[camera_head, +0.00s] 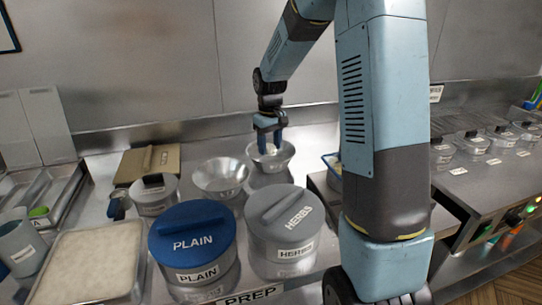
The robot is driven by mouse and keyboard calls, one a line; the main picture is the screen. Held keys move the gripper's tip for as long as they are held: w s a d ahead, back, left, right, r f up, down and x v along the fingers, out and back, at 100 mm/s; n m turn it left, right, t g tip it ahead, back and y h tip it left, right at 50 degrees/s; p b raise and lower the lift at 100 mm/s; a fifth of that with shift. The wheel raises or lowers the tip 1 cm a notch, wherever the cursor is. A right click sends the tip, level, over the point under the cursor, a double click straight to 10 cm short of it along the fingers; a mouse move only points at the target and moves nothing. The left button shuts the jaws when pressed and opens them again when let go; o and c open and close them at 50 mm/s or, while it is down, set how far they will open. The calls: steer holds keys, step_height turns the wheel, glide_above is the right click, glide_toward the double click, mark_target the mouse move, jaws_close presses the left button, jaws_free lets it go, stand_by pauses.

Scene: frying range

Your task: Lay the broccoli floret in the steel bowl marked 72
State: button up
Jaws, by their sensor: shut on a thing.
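My gripper (270,148) points down at the rear steel bowl (287,160), its fingertips at or just above the bowl's opening. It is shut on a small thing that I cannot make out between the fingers. A second steel bowl (221,188) stands just to the left and nearer, and looks empty. I cannot read the mark 72 on either bowl. I cannot clearly identify the broccoli floret anywhere in view.
A blue-lidded PLAIN pot (192,232) and a grey HERBS pot (281,232) stand in front of the bowls. A pale-filled tray (92,265) lies front left. The frying range (492,195) is right.

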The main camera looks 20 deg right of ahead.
mark_target(271, 148)
steer(key=shift+w+d+f, duration=0.3)
steer(key=shift+w+f, duration=0.15)
steer(key=shift+f, duration=0.3)
steer(key=shift+w+d+f, duration=0.25)
steer(key=shift+w+f, duration=0.2)
steer(key=shift+f, duration=0.3)
step_height(271, 148, down, 3)
steer(key=shift+r, duration=0.2)
steer(key=o, duration=0.8)
steer(key=shift+f, duration=0.1)
